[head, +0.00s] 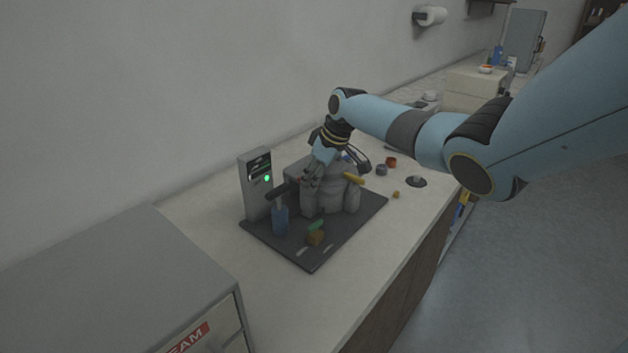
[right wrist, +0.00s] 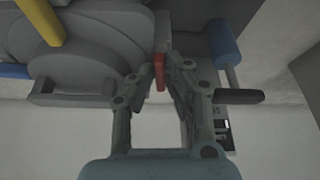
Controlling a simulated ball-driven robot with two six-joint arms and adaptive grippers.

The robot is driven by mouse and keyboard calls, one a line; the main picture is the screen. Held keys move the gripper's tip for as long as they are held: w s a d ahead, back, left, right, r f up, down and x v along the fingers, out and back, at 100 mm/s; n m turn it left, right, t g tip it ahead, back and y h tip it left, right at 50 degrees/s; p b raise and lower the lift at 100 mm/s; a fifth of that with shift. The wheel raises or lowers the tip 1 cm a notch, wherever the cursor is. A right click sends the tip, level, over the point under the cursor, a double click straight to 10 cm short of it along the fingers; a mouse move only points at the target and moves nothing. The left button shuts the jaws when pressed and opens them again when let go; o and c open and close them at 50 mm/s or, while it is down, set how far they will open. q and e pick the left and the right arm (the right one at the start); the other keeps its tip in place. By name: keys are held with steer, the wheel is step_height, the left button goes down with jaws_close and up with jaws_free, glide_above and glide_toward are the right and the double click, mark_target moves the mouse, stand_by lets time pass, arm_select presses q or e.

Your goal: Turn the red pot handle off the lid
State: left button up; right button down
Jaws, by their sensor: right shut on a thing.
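The grey press body (head: 337,193) stands on a dark base plate (head: 310,262) on the counter. Its rounded grey lid (right wrist: 95,55) fills the upper left of the right wrist view. The red pot handle (right wrist: 160,72) is a small upright red piece at the lid's edge. My right gripper (right wrist: 162,75) is shut on the red handle, one finger on each side of it. In the head view my right gripper (head: 311,178) reaches down over the press and mostly hides the red handle. My left gripper is not in view.
A yellow handle (head: 353,178) sticks out of the press, also seen in the right wrist view (right wrist: 50,22). A control box with a green light (head: 257,180), a blue cylinder (head: 279,220) and a black lever (right wrist: 240,97) stand close by. Small items lie near the counter edge.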

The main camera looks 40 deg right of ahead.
stand_by(0.3)
steer(key=c, duration=1.4)
jaws_free()
steer(key=shift+o, duration=0.2)
steer(key=v, duration=1.2)
steer(key=shift+s, duration=0.1)
